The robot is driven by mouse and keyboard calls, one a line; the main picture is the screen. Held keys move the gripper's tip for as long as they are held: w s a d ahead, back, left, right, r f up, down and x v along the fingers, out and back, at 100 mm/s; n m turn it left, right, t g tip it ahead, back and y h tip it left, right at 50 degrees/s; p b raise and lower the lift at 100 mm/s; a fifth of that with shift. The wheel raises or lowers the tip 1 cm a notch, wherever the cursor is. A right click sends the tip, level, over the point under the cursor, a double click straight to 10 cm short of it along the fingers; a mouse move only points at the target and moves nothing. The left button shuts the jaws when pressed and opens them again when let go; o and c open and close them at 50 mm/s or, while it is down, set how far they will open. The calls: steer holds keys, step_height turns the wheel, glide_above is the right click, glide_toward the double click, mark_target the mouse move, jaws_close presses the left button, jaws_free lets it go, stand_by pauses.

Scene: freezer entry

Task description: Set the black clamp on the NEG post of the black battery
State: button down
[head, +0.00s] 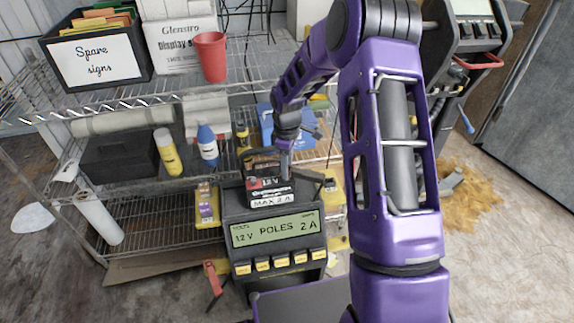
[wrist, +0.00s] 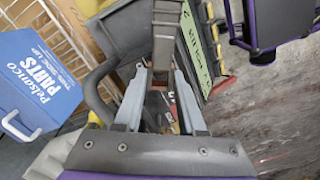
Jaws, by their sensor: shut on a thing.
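The black battery (head: 262,190), with a red band and "12 V" on its front, stands on top of the charger (head: 240,212). My gripper (head: 286,172) points down at the right side of the battery in the head view. In the wrist view my gripper (wrist: 158,82) has its two grey fingers closed on a dark, ridged piece (wrist: 165,38), which looks like the black clamp. The clamp is too small to make out in the head view. The NEG post is hidden; I cannot tell whether the clamp touches it.
The charger's display reads "12 V POLES 2 A". A red clamp (head: 213,279) hangs at its lower left. Bottles (head: 207,143) and a yellow box (head: 206,205) stand left on the wire shelf.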

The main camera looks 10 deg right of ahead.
steer(key=shift+f+b, duration=0.65)
steer(key=shift+f, duration=0.5)
steer(key=shift+c, duration=2.1)
jaws_free()
steer(key=shift+r, duration=0.1)
step_height(320, 180, up, 17)
steer(key=p, duration=0.3)
steer(key=shift+r, duration=0.2)
